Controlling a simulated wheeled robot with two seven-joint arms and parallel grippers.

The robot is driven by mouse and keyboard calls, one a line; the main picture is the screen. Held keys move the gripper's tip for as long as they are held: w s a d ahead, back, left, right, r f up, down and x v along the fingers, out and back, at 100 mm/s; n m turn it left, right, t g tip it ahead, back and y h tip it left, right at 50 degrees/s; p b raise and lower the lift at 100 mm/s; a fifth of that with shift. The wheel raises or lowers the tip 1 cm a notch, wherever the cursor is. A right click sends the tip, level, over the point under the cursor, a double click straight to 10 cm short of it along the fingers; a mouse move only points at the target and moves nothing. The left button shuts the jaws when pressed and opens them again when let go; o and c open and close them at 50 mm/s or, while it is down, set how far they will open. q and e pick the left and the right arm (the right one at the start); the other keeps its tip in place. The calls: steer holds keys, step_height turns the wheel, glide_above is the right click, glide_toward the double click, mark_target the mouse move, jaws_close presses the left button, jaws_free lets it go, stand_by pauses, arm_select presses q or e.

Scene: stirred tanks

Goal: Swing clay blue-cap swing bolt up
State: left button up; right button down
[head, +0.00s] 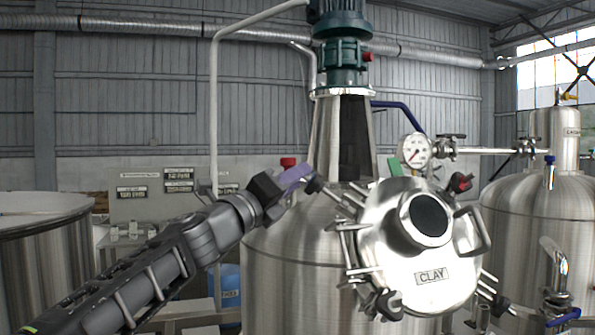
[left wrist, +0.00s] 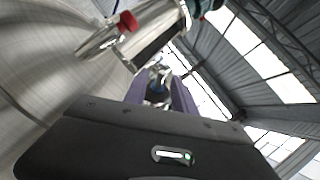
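The clay tank's round steel lid (head: 405,265) carries a CLAY label (head: 432,275) and has several swing bolts around its rim. My left gripper (head: 296,177), with purple fingers, is at the lid's upper left, beside a dark-capped swing bolt (head: 315,185). In the left wrist view a dark cap (left wrist: 157,92) with a metal shank beyond it lies between the purple fingers; contact cannot be made out. No blue cap shows clearly on the lid's bolts. My right gripper is not in view.
A red-capped knob (head: 461,183) sits at the lid's upper right and a pressure gauge (head: 415,151) above it. A motor column (head: 341,60) rises from the tank top. Another steel tank (head: 530,240) stands at right, an open vat (head: 45,260) at left.

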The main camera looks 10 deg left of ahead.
arm_select(q)
steer(key=shift+w+d+r, duration=0.2)
steer(key=shift+w, duration=0.3)
jaws_close()
stand_by(1.2)
